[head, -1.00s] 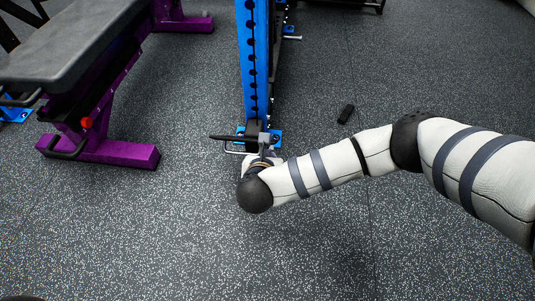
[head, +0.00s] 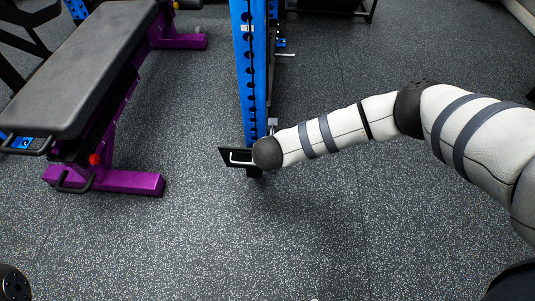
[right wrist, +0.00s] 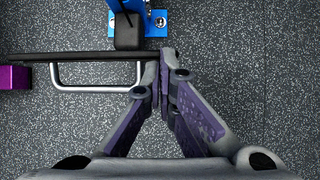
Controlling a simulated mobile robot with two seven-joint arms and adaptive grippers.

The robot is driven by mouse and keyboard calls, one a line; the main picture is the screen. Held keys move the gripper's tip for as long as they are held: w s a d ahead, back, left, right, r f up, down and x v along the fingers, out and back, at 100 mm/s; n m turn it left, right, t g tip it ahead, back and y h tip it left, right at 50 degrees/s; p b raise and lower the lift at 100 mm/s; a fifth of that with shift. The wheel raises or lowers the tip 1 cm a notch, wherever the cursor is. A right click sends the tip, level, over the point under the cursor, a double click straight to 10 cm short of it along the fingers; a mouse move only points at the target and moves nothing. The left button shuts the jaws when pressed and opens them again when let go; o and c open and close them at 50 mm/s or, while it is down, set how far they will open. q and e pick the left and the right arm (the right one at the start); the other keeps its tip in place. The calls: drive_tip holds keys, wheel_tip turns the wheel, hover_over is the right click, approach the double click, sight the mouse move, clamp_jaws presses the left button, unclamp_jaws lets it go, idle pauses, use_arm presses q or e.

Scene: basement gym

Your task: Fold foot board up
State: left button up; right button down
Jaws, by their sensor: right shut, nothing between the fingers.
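The foot board (head: 228,155) is a dark plate with a silver handle (head: 240,161), low at the foot of the blue rack upright (head: 252,85). In the right wrist view the board (right wrist: 85,57) shows as a thin dark bar, with the handle (right wrist: 95,87) along its near side. My right gripper (right wrist: 160,72) is shut and empty, its fingertips at the board's right end, close to it. I cannot tell whether they touch. In the head view my right wrist hides the gripper and part of the board. My left gripper is not in view.
A bench with a black pad (head: 80,65) and purple frame (head: 120,182) stands on the left. A blue base plate (right wrist: 150,23) carries the upright. The speckled floor in front is clear.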

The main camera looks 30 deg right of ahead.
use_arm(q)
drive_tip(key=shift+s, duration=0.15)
use_arm(e)
drive_tip(key=shift+w+d+r, duration=0.2)
drive_tip(key=shift+w+d, duration=0.3)
drive_tip(key=shift+w, duration=0.15)
drive_tip(key=shift+w+d+r, duration=0.2)
drive_tip(key=shift+w+d, duration=0.3)
drive_tip(key=shift+w, duration=0.15)
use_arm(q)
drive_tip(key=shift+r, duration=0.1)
